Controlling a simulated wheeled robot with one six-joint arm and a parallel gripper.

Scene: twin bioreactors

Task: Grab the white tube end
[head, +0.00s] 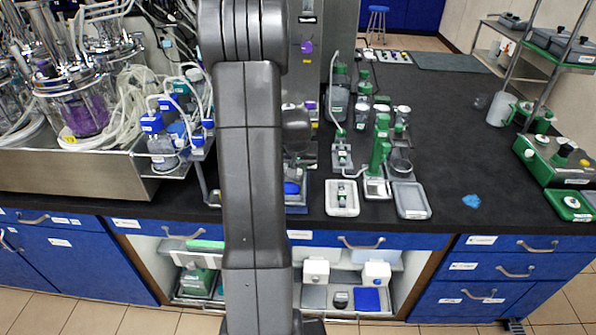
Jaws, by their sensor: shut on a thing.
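My dark grey arm stands upright through the middle of the head view and covers much of the bench behind it. My gripper is not visible; it seems hidden behind the arm, so I cannot see its jaws or what is in them. White tubing (122,104) lies in loose coils beside the glass vessel at the left. Another thin white tube (332,84) bends down toward a small green-and-white holder (342,156) right of my arm. I cannot tell which tube has the white end, and no free end shows clearly.
A glass vessel with purple liquid (85,112) stands in a steel tray (75,172) at the left. Blue-capped bottles (160,137) sit beside it. A white tray (342,199) and a grey tray (411,201) lie at the bench front. The black bench top (450,150) is mostly clear farther right.

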